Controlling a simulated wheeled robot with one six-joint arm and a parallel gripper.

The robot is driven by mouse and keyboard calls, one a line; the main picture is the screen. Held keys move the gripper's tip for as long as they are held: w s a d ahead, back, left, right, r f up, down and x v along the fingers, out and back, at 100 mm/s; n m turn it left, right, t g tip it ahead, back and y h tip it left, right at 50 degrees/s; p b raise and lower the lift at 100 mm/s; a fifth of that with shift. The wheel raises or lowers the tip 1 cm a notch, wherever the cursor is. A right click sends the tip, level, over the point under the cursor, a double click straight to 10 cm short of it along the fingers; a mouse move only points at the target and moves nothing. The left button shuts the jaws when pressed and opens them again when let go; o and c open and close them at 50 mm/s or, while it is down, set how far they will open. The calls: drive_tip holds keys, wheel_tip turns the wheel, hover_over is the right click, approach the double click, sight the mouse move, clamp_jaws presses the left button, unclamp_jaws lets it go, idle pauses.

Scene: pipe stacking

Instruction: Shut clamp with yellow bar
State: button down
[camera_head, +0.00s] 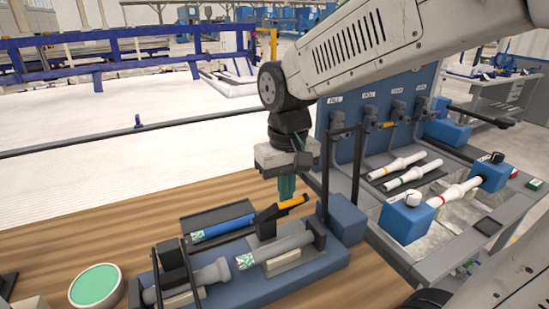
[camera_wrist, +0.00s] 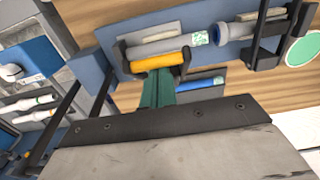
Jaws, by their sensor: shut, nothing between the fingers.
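A grey pipe (camera_head: 285,247) lies in the fixture in front of the bar. My gripper (camera_head: 287,196) points down, its green fingers shut and empty, close behind the bar. In the wrist view the yellow bar (camera_wrist: 160,62) lies alongside the grey pipe (camera_wrist: 160,46), and my fingertips (camera_wrist: 159,82) are right at the bar's edge. I cannot tell whether they touch. Whether the clamp is fully shut is unclear.
A blue tube (camera_head: 222,228) lies in a dark tray behind the fixture. Black uprights (camera_head: 325,170) stand right of my gripper, before a blue panel (camera_head: 350,130). White pipes (camera_head: 410,176) lie in a grey rack at right. A green-topped round dish (camera_head: 96,286) sits at front left.

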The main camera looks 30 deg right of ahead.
drive_tip(key=shift+s+f, duration=0.1)
drive_tip(key=shift+s+f, duration=0.65)
drive_tip(key=shift+s, duration=0.3)
drive_tip(key=shift+s+f, duration=0.9)
drive_tip(key=shift+f, duration=0.1)
drive_tip(key=shift+s+f, duration=0.75)
drive_tip(key=shift+f, duration=0.1)
